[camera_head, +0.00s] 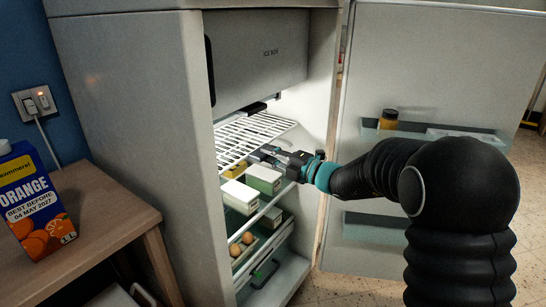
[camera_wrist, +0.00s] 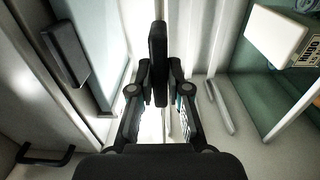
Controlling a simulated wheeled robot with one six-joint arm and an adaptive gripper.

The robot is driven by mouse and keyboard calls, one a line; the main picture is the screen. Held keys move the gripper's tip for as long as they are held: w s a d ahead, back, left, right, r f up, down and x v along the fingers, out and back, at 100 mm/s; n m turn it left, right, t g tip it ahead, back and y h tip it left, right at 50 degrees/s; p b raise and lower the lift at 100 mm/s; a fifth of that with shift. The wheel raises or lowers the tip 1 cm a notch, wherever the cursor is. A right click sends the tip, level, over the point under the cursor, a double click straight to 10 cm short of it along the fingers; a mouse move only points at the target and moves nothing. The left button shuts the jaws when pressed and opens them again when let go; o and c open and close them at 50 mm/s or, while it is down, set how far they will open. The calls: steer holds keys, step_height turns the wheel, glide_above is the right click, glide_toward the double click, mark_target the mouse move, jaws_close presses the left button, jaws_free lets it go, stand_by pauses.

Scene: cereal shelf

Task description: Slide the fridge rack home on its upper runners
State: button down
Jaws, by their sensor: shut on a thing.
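The fridge rack (camera_head: 256,131), a white wire grid, is inside the open fridge in the head view, below the freezer box. My gripper (camera_head: 262,152) is at its front edge, shut on the rack. In the wrist view, the fingers of my gripper (camera_wrist: 158,65) come together around a narrow spot. The rack's exact contact with the fingers is hard to make out there. The runners under the rack are not clearly visible, so I cannot tell how it sits on them.
The freezer box (camera_head: 270,52) is above the rack. Cartons (camera_head: 263,179) and eggs (camera_head: 241,243) stand on shelves below. The open fridge door (camera_head: 415,65), with a jar (camera_head: 388,119), is to the right. An orange juice carton (camera_head: 34,200) stands on a wooden table (camera_head: 105,205) at left.

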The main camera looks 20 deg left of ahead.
mark_target(257, 150)
steer(key=shift+x, duration=1.65)
steer(key=c, duration=1.1)
jaws_free()
steer(key=shift+o, duration=0.2)
steer(key=shift+f, duration=0.1)
steer(key=v, duration=1.2)
